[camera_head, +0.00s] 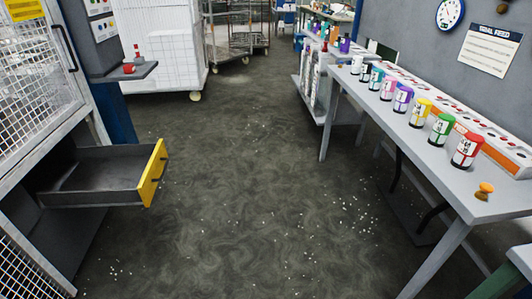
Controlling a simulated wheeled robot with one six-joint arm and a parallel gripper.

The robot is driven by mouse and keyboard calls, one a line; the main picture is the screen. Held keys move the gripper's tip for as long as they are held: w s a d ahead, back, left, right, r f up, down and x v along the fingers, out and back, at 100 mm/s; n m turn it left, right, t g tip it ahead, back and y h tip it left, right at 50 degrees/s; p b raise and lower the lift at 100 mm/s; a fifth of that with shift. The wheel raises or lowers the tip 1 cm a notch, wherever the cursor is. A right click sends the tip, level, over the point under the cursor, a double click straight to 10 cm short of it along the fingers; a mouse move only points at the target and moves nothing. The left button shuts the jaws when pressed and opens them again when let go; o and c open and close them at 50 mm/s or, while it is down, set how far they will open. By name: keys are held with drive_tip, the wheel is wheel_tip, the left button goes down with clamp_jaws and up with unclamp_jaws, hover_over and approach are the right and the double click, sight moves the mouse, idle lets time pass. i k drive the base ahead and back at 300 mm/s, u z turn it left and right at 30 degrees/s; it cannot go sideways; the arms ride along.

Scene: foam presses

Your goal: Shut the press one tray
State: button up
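The press tray (97,177) is a dark, shallow drawer pulled out to the right from the press at the left. The inside looks empty. The press (38,75) is a pale frame with wire-mesh doors, and its left part is cut off by the picture edge. I cannot read a number on the press here. My gripper is not in view.
A grey table (415,150) on the right carries several coloured cans and an orange knob-like object (484,191). A small shelf (125,74) with a red mug juts out beyond the tray. White block stacks and wire carts stand behind. The middle floor (265,180) is clear except for scattered white bits.

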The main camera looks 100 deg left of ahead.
sight(127, 175)
drive_tip(key=u, duration=4.25)
drive_tip(key=i, duration=1.75)
drive_tip(key=z, duration=0.25)
